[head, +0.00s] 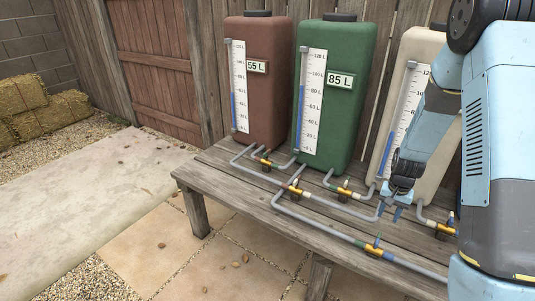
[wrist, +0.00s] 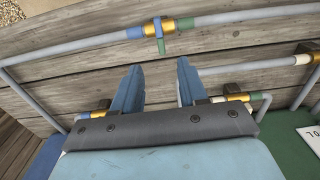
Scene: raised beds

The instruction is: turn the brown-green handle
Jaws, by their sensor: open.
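The pipe between the brown tank (head: 262,100) and the green tank (head: 350,95) carries a small brass valve (head: 265,161). Its handle is too small for me to tell its colours or how it is turned. My gripper (head: 388,212) points down over the bench, well to the right of that valve and in front of the cream tank. In the wrist view my gripper (wrist: 156,75) is open, with nothing between its two blue fingers. A front valve (wrist: 158,28) with blue and green parts shows just beyond the fingertips there, apart from them.
Other valves sit on the grey pipes, one at the front middle (head: 295,189) and one near the green tank (head: 343,190). The wooden bench (head: 225,170) carries the tanks. The cream tank (head: 410,60) is partly behind my arm. Paving (head: 90,210) lies open at the left.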

